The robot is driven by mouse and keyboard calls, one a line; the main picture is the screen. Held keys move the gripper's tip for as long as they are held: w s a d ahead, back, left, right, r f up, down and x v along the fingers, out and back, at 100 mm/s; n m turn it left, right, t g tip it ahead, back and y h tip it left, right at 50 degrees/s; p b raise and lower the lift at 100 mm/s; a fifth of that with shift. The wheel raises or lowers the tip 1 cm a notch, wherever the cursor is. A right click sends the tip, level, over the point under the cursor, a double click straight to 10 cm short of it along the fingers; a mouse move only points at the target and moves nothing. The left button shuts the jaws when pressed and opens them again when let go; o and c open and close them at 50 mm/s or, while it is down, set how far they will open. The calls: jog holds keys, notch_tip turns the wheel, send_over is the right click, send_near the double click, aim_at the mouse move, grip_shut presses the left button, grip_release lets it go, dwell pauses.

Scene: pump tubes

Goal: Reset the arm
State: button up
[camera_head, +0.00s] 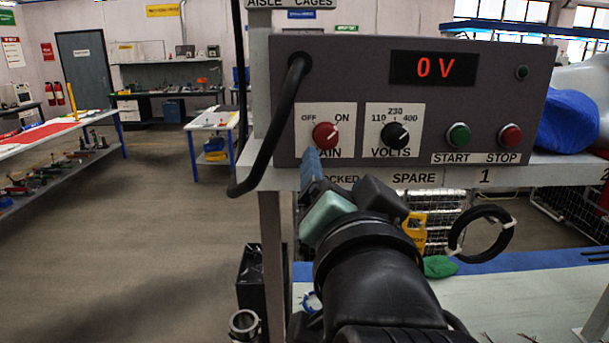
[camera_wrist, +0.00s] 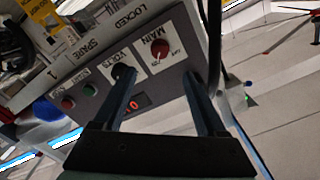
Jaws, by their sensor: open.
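My gripper (camera_head: 312,168) is in front of the grey control panel (camera_head: 345,60), just below the red MAIN knob (camera_head: 325,135). In the wrist view my gripper (camera_wrist: 161,74) has its two fingers wide apart, with nothing between them. The red MAIN knob (camera_wrist: 160,49) shows beyond the fingertips, and no contact with it is visible. Its pale mark seems to point up and right, towards ON. The black VOLTS knob (camera_head: 395,136) seems to point towards 400. The display (camera_head: 434,68) reads 0 V. The green START button (camera_head: 458,135) and red STOP button (camera_head: 510,136) are at right.
A thick black cable (camera_head: 270,130) loops down the panel's left side. The panel stands on a grey shelf (camera_head: 560,176) above a workbench. A black coil (camera_head: 482,234) hangs below the shelf. The floor (camera_head: 130,240) at left is open, with benches further back.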

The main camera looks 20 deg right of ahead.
jog(key=s+a+r+n+t+y, duration=0.2)
jog(key=s+a+r+n+t, duration=0.2)
jog(key=a+r, duration=0.3)
jog(key=s+a+r+n+t+y+b, duration=0.1)
jog(key=s+a+r+n+t+y, duration=0.2)
jog(key=s+a+r+n+t, duration=0.2)
jog(key=a+r+n+t, duration=0.1)
jog(key=a+r, duration=0.2)
jog(key=shift+w+r, duration=0.1)
dwell(1.0)
